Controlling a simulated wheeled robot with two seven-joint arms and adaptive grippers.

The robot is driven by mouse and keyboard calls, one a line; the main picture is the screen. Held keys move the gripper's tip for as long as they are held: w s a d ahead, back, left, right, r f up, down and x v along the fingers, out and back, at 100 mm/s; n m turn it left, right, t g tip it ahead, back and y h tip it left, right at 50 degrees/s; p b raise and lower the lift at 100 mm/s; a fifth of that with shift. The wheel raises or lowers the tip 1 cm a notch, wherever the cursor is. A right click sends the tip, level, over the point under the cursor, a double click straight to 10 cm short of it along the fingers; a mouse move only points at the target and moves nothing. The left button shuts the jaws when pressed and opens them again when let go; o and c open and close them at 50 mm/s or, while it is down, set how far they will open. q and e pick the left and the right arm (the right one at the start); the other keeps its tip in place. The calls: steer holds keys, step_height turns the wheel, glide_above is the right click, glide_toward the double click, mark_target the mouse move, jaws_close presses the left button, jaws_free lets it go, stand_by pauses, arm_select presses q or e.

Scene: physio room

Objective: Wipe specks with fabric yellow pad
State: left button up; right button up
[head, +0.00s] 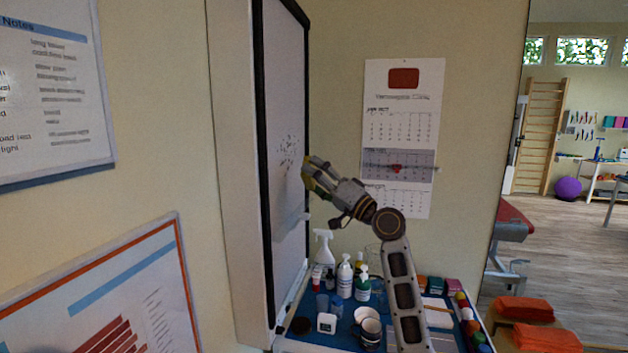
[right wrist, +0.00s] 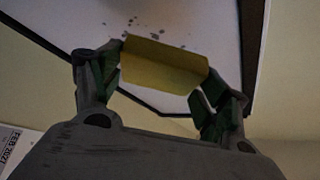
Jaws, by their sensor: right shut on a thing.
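The yellow pad (right wrist: 160,66) is held between the fingers of my right gripper (right wrist: 160,75), which is shut on it. In the head view the right gripper (head: 314,175) is at the whiteboard (head: 285,80), with a small part of the yellow pad (head: 306,172) showing at the fingertips. Dark specks (head: 288,150) are on the board just above and left of the gripper. The specks (right wrist: 155,30) also show beyond the pad in the wrist view. I cannot tell whether the pad touches the board. My left gripper is not in view.
Below stands a blue-topped table (head: 310,300) crowded with a white spray bottle (head: 325,248), pump bottles (head: 345,278), and a mug (head: 369,327). A wall calendar (head: 400,120) hangs behind the arm. A black frame (head: 264,180) edges the board.

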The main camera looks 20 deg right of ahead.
mark_target(279, 167)
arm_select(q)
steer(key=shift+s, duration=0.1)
arm_select(e)
steer(key=shift+r, duration=0.1)
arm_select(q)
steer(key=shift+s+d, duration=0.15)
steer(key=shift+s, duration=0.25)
arm_select(e)
steer(key=shift+w+a, duration=0.1)
steer(key=shift+w+a+p, duration=0.35)
steer(key=shift+a, duration=0.2)
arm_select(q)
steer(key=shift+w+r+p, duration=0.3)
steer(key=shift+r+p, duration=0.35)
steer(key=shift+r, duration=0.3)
arm_select(e)
steer(key=shift+w+a, duration=0.6)
steer(key=shift+a, duration=0.3)
steer(key=shift+w+a, duration=0.6)
steer(key=shift+a, duration=0.3)
steer(key=shift+w+a, duration=0.55)
steer(key=shift+a, duration=0.3)
